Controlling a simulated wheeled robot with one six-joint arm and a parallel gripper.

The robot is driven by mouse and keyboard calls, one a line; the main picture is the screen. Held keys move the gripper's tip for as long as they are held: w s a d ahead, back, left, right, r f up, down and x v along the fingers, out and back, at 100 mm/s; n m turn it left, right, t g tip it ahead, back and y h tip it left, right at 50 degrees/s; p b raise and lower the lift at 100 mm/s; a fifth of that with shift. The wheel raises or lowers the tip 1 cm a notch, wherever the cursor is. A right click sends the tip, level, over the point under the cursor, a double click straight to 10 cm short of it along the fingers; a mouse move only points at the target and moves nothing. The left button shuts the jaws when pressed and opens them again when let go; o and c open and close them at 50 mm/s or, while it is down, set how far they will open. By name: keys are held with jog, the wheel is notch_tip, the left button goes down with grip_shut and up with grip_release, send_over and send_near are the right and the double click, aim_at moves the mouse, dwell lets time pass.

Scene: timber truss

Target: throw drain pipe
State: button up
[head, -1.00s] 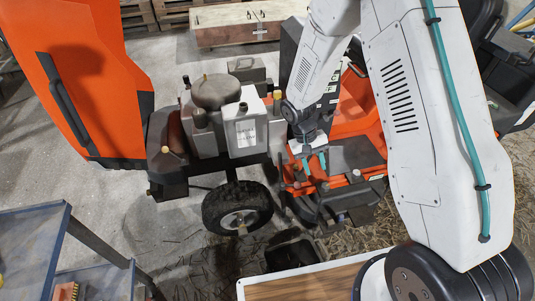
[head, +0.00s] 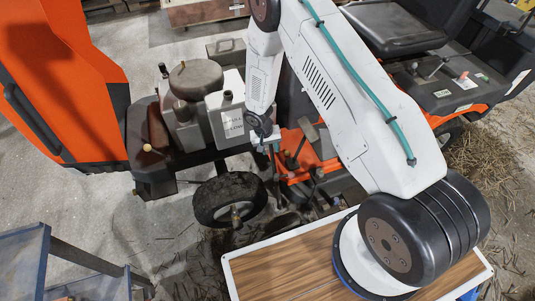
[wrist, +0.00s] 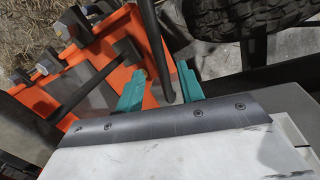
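My gripper (head: 267,146) has teal fingers and is beside the grey engine of the orange machine in the head view. In the wrist view my gripper (wrist: 160,88) is open. A dark round rod (wrist: 158,50), possibly the drain pipe, comes down from the top edge and its rounded end lies between the fingers, nearer the right one. I cannot tell whether it touches a finger. A thin dark upright rod (head: 276,172) shows just below the gripper in the head view; I cannot confirm it is the same one.
The machine's black tyre (head: 230,199) is close below the gripper. The orange raised hood (head: 65,85) stands left, the seat (head: 395,27) right. Metal posts with block heads (wrist: 72,25) crowd the wrist view's left.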

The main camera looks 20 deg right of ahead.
aim_at(272, 155)
jog(key=shift+s+d+f, duration=0.1)
jog(key=shift+d+f, duration=0.1)
jog(key=shift+f, duration=0.7)
jog(key=shift+d+f, duration=0.15)
jog(key=shift+f, duration=0.75)
